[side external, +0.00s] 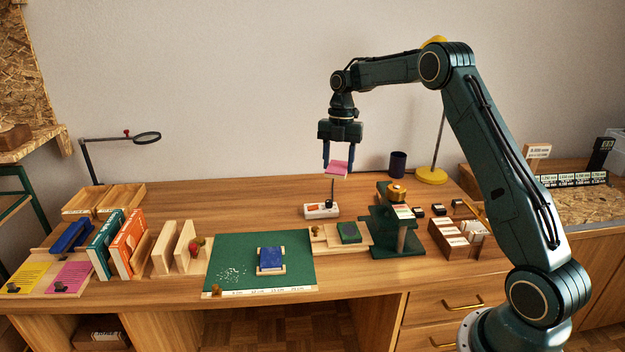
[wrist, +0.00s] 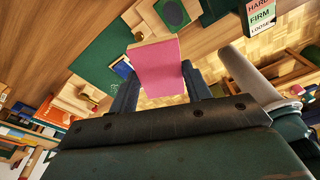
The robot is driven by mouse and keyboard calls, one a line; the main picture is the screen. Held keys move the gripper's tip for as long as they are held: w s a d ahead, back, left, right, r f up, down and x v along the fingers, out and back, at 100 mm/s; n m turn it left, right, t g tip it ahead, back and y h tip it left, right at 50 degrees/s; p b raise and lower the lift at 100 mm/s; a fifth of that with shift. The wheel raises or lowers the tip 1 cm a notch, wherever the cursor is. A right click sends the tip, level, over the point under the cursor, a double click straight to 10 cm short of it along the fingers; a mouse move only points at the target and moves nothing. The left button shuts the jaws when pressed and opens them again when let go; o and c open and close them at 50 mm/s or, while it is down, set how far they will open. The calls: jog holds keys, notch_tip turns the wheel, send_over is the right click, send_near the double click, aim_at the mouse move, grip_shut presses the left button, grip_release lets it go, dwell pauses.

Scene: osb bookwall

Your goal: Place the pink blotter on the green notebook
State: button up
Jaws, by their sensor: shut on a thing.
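My gripper (side external: 338,167) is shut on the pink blotter (side external: 338,169) and holds it in the air above the back of the desk. In the wrist view, the pink blotter (wrist: 158,68) lies between the two fingers of my gripper (wrist: 160,84). A small green square item (side external: 348,232) with a dark round mark, possibly the green notebook, lies on a wooden tray (side external: 324,243) right of the green mat. It also shows in the wrist view (wrist: 173,12). The blotter is apart from it, higher and farther back.
A white block with a dark upright rod (side external: 321,211) stands below my gripper. A green stand (side external: 402,240) rises right of the tray. The green mat (side external: 225,252) holds a blue item (side external: 271,259) in a wooden frame. Upright books (side external: 128,243) stand left.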

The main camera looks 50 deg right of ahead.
jog(key=shift+s+d+r+n+g, duration=0.2)
jog(key=shift+s+d+n, duration=0.35)
jog(key=shift+s+n, duration=0.45)
jog(key=shift+s+d+r+n+g, duration=0.1)
jog(key=shift+s+d+r+n, duration=0.35)
jog(key=shift+n, duration=0.75)
jog(key=shift+s+d+f, duration=0.1)
jog(key=shift+s+f, duration=0.05)
jog(key=shift+s, duration=0.15)
send_over(349, 230)
jog(key=f, duration=1.5)
jog(key=shift+w+d+f, duration=0.15)
jog(key=shift+d+f, duration=0.05)
jog(key=shift+f, duration=0.15)
jog(key=shift+f, duration=0.1)
jog(key=shift+f, duration=2.05)
jog(key=shift+f, duration=0.15)
jog(key=o, duration=1)
jog(key=shift+o, duration=0.2)
